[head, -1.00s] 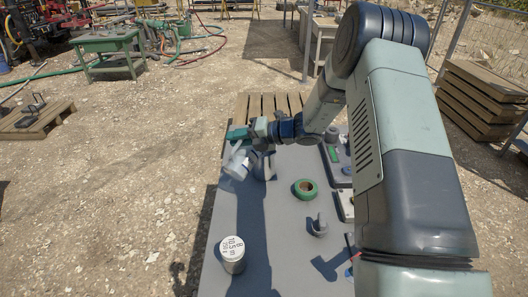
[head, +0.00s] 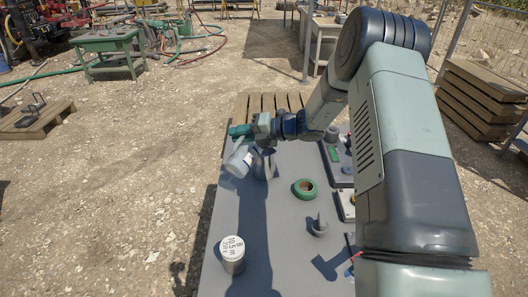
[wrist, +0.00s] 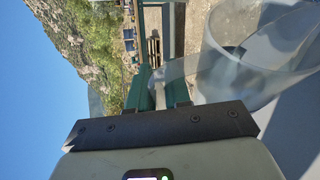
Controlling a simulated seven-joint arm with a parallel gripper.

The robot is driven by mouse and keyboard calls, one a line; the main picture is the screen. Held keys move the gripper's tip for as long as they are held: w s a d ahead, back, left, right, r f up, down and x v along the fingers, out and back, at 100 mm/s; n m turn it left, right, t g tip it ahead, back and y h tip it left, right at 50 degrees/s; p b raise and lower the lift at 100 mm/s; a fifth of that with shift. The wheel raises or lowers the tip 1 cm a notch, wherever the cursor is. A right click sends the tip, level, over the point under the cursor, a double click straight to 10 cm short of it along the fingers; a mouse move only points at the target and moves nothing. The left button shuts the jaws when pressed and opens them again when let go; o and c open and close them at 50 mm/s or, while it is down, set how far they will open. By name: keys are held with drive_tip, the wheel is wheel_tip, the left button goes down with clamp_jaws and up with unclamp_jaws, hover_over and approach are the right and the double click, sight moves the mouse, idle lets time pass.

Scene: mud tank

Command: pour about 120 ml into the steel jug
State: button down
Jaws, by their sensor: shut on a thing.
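My gripper (head: 241,131) has teal fingers and is shut on a clear jug (head: 239,161) above the far left part of the grey table. The clear jug is tilted. In the wrist view its see-through wall (wrist: 235,65) fills the upper right beside the teal fingers (wrist: 158,90). The steel jug (head: 265,166), a grey vessel, stands on the table just right of the clear jug, below my gripper and partly hidden. The level inside either jug and any falling stream cannot be made out.
A white-topped can with black lettering (head: 232,254) stands at the table's near left. A green ring-shaped thing (head: 305,189) and a small grey item (head: 319,226) are mid-table. Dark trays (head: 338,165) line the right side. The table (head: 278,235) is bare between them.

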sight(232, 172)
drive_tip(key=shift+w+d+r, duration=0.1)
drive_tip(key=shift+w, duration=0.1)
drive_tip(key=shift+s+a+f+n+t+h, duration=0.2)
drive_tip(key=shift+s+a+f+n, duration=0.2)
drive_tip(key=shift+s+f, duration=0.15)
drive_tip(key=shift+s+a+f+n+t+h, duration=0.1)
drive_tip(key=shift+s+a+f+n+h, duration=0.2)
drive_tip(key=shift+s, duration=0.35)
drive_tip(key=shift+s+a+f+n+t+h, duration=0.15)
drive_tip(key=shift+s+a+f+n+t, duration=0.1)
drive_tip(key=shift+f+n, duration=0.35)
drive_tip(key=shift+s+a+f+n+t+h, duration=0.15)
drive_tip(key=shift+s+f+n+t, duration=0.2)
drive_tip(key=shift+f, duration=0.45)
drive_tip(key=shift+f, duration=0.1)
